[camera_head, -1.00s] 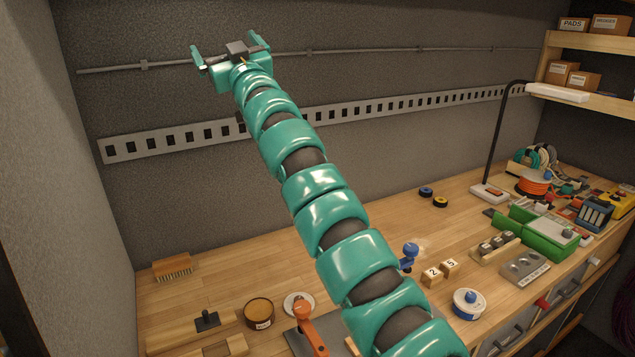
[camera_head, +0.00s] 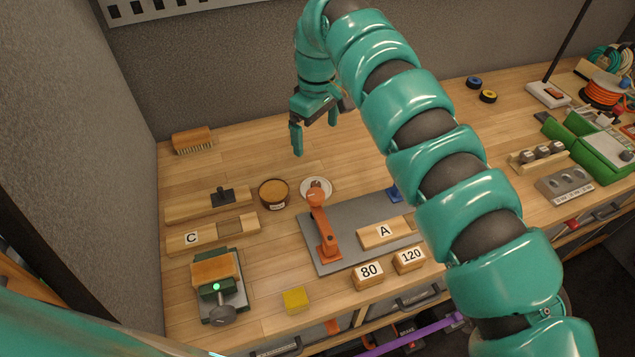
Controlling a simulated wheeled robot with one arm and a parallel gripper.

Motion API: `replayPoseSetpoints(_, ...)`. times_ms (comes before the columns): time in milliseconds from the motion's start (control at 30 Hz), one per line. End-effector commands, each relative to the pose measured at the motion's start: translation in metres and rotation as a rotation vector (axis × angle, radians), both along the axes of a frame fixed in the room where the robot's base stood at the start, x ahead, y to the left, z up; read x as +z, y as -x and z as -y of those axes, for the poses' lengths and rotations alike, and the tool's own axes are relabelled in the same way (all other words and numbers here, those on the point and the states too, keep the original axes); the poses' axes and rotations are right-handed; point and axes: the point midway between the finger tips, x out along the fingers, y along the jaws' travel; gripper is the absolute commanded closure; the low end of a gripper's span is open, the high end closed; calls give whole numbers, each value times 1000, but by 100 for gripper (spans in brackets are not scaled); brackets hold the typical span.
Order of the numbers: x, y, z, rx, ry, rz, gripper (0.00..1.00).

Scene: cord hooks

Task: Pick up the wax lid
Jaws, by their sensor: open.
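The wax lid appears to be the pale round disc (camera_head: 316,187) lying on the bench beside the open round tin of amber wax (camera_head: 273,193). An orange clamp-like arm stands close in front of the disc and covers part of its near edge. My gripper (camera_head: 315,138) is open and empty, fingers pointing down. It is above the bench, behind the disc in the picture, and apart from it.
The orange clamp (camera_head: 323,225) stands on a grey plate (camera_head: 350,260) with block A (camera_head: 385,232). Wooden boards, one marked C (camera_head: 191,238), lie left of the tin. A brush (camera_head: 192,140) lies at the back left. Bare bench surrounds it.

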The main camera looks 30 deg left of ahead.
Motion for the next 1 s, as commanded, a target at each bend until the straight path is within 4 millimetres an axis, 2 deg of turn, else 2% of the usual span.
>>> replayPoseSetpoints(167, -9, 2, 5, 23, 19, -14, 0)
replayPoseSetpoints(1000, -115, 4, 3, 22, 15, -14, 0)
